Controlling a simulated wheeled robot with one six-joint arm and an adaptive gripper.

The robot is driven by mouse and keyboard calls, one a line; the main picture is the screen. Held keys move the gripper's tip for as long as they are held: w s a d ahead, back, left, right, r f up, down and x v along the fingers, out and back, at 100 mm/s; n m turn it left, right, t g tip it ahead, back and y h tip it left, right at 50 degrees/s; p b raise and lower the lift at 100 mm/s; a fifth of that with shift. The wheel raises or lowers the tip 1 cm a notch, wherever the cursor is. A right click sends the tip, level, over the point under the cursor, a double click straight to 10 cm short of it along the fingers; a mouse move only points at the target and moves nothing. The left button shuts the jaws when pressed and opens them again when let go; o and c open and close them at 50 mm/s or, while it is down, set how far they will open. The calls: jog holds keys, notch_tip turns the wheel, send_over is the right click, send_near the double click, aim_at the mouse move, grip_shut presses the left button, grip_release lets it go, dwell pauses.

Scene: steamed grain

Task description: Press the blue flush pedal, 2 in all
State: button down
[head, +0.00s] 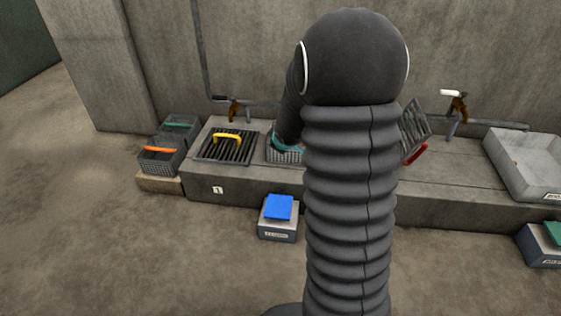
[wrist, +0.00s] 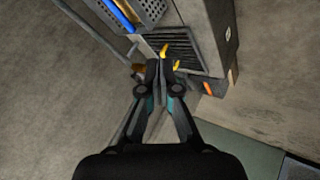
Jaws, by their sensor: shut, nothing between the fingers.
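The blue flush pedal (head: 279,207) sits on top of a small grey box (head: 278,232) on the floor, in front of the concrete ledge, just left of my arm in the head view. Nothing touches it there, and it is not seen in the wrist view. My gripper (wrist: 160,67) shows in the wrist view with its fingers together and empty. In that view its tips appear over the slatted grate near the yellow handle (wrist: 166,50); I cannot tell the height. In the head view my arm hides most of the gripper.
On the ledge (head: 240,190) are a dark grate (head: 210,150) with a yellow handle, a mesh basket (head: 288,156), a tilted red-handled rack (head: 413,130) and a grey basin (head: 530,165). Crates (head: 160,160) stand left. A green pedal (head: 554,231) is far right. Floor in front is clear.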

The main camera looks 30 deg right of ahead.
jog(key=s+a+r+m, duration=0.2)
jog(key=s+a+r, duration=0.2)
jog(key=s+r, duration=0.35)
jog(key=s+a+r+m+g, duration=0.1)
jog(key=s+a, duration=0.3)
jog(key=s, duration=0.4)
jog(key=s+a+r+m+y, duration=0.1)
jog(key=s+a+r, duration=0.3)
jog(key=s, duration=0.4)
jog(key=s+a+r+m+g+y, duration=0.1)
jog(key=s+a+r+m, duration=0.1)
jog(key=s, duration=0.7)
jog(key=shift+a+r+g, duration=0.3)
jog(key=shift+a+r, duration=0.35)
jog(key=shift+a, duration=0.5)
